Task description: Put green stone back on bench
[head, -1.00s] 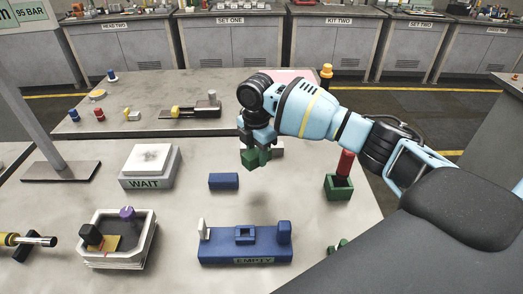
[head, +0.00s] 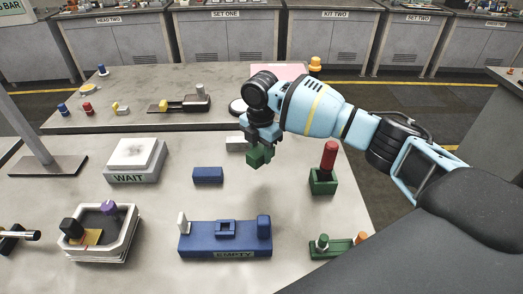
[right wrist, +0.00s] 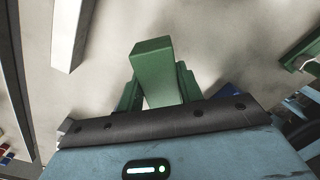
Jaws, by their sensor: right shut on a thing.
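The green stone (head: 258,155) is a small dark green block held in my right gripper (head: 262,140) above the grey bench (head: 150,210). In the right wrist view the green stone (right wrist: 155,70) stands out between the fingers, over pale bench surface. My right gripper is shut on it. How high it is above the bench is hard to tell. My left gripper is not in view.
A blue block (head: 208,175) and a blue EMPTY fixture (head: 224,240) lie left of and below the stone. A green holder (head: 322,182) with a red cylinder stands to the right. A white WAIT block (head: 135,160) and a tray (head: 98,235) are at left. Clear bench lies between them.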

